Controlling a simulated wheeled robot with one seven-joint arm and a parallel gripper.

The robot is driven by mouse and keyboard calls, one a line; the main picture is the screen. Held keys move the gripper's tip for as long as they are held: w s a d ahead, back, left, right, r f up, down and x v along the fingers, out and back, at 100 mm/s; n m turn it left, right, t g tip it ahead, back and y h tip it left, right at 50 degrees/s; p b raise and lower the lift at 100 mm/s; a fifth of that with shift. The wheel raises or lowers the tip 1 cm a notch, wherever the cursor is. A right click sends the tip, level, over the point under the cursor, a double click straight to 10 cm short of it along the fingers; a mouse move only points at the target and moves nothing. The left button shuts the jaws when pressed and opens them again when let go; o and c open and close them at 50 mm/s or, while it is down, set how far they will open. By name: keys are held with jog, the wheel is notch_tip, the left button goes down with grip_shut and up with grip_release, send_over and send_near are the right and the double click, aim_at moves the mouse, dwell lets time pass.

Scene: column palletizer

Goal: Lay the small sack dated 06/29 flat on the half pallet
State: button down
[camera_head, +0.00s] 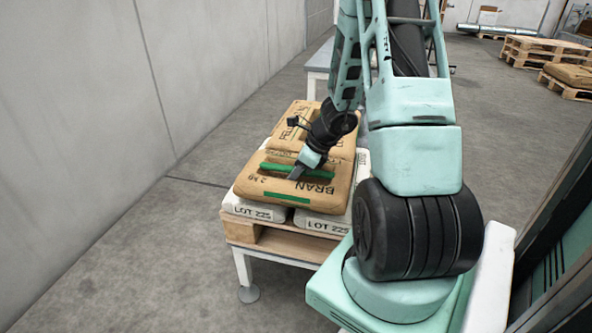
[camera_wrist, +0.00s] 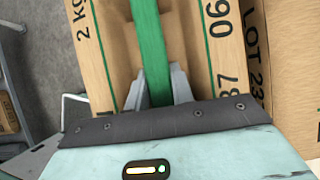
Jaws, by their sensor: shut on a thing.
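A brown sack (camera_wrist: 118,45) with a raised green band fills the middle of the wrist view. It is printed "2 KG", and part of a number, "06" and "87", shows; the full date is not readable. My gripper (camera_wrist: 162,90) is shut on this sack at its green band. In the head view, my gripper (camera_head: 298,173) is at a green band on top of a brown sack marked "BRAN" (camera_head: 270,183). That sack lies flat over white sacks marked "LOT 225" (camera_head: 248,209) on a wooden half pallet (camera_head: 270,240). I cannot tell whether the held sack touches those below.
Another brown sack (camera_head: 298,112) lies behind, partly hidden by my arm. A brown surface marked "LOT 23" (camera_wrist: 285,90) is at the right of the wrist view. A grey wall (camera_head: 90,120) runs along the left. Wooden pallets (camera_head: 535,50) stand far right.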

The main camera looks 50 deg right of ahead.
jog(key=shift+f+b, duration=0.5)
jog(key=shift+b, duration=0.2)
jog(key=c, duration=1.2)
grip_release()
